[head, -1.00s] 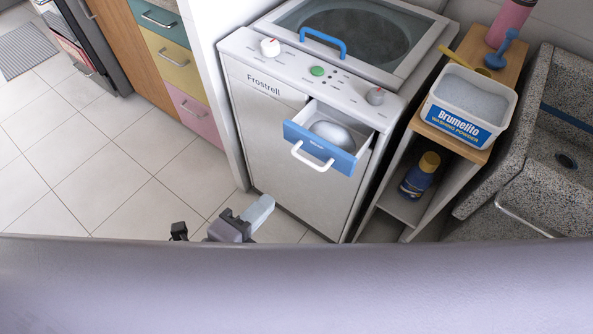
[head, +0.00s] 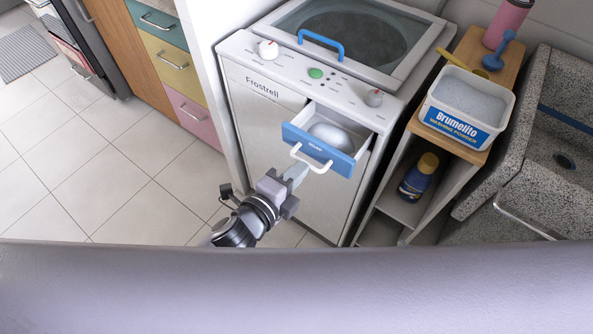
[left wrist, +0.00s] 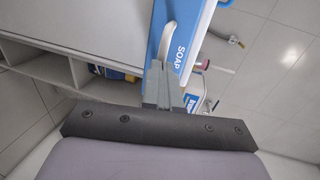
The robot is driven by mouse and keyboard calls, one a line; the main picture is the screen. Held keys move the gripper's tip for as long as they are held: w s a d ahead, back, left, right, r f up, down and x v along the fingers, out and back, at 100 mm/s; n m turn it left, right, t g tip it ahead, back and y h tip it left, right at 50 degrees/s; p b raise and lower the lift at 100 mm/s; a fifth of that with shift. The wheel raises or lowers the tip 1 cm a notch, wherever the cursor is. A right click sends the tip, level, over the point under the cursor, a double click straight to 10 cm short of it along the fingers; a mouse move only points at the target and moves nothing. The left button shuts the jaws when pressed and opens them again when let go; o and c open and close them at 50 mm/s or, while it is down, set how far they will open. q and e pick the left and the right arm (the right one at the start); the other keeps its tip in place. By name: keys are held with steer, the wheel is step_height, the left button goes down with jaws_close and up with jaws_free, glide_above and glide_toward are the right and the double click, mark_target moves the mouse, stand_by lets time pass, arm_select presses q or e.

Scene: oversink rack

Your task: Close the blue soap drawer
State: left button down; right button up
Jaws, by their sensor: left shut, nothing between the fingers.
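The blue soap drawer (head: 335,156) sticks out of the upper front of the white washing machine (head: 262,115). It has a white handle (head: 312,162), and a pale rounded mound shows inside it. My left gripper (head: 299,170) is shut and empty, its fingertips close in front of the drawer at the handle's left part. In the left wrist view the shut fingers (left wrist: 164,75) point at the blue front (left wrist: 194,38), beside the white handle (left wrist: 167,42). I cannot tell whether they touch it. My right gripper is out of view.
A wooden-topped shelf (head: 451,140) right of the machine holds a Brumelito powder tub (head: 465,112), with a blue bottle (head: 418,177) below. A stone sink (head: 540,170) stands further right. Tiled floor (head: 110,180) is clear at left.

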mark_target(317, 147)
arm_select(q)
steer(key=x, duration=0.3)
steer(key=r+b+x, duration=0.1)
steer(key=x, duration=0.2)
steer(key=r+b+x, duration=0.1)
steer(key=x, duration=0.2)
steer(key=shift+w+d, duration=0.35)
steer(key=shift+d, duration=0.1)
steer(key=shift+r, duration=0.2)
steer(key=shift+w+r, duration=0.1)
